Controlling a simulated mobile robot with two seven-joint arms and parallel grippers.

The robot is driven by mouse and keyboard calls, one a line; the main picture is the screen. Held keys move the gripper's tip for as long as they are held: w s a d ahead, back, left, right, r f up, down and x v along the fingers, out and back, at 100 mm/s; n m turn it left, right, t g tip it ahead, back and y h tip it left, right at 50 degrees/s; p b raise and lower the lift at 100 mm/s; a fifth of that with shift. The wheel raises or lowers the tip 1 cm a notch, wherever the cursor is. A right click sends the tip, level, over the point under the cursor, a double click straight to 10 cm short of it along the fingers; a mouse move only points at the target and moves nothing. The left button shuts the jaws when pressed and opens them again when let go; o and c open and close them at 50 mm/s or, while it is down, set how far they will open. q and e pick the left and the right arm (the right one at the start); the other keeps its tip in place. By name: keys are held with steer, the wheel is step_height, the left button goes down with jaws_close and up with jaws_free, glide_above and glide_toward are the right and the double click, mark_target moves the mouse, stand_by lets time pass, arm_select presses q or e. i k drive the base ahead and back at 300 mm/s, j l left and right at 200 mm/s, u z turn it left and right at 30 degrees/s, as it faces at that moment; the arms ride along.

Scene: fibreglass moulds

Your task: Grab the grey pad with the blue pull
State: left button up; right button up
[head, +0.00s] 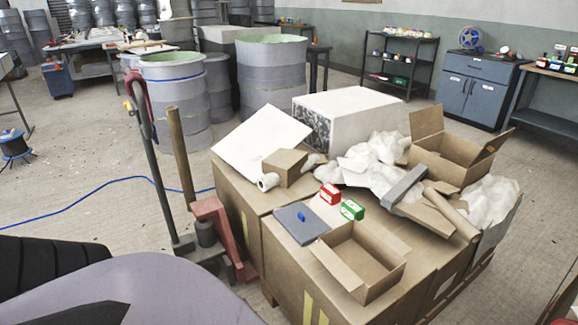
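The grey pad (291,229) is a flat, dark grey square with a small blue pull (301,215) standing up near its middle. It lies flat on the near left part of the cardboard box tops, beside an open cardboard box (340,262). Its upper face is uncovered. Neither of my grippers shows in the head view.
A long grey block (403,186), crumpled white wrapping (375,160) and another open box (450,150) lie farther right. A red pallet jack (218,225) stands at the left.

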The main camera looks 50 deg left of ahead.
mark_target(301, 222)
steer(key=u, duration=1.45)
steer(key=z, duration=0.3)
steer(key=i+j+z, duration=0.2)
steer(key=z, duration=0.25)
steer(key=i+j+z, duration=0.15)
steer(key=z, duration=0.3)
steer(key=i+j+z, duration=0.15)
steer(key=j, duration=0.25)
steer(key=j+z, duration=0.15)
steer(key=j, duration=0.25)
steer(key=i+j, duration=0.15)
steer(key=j, duration=0.2)
steer(key=i+j, duration=0.15)
steer(key=j, duration=0.25)
steer(key=z, duration=0.05)
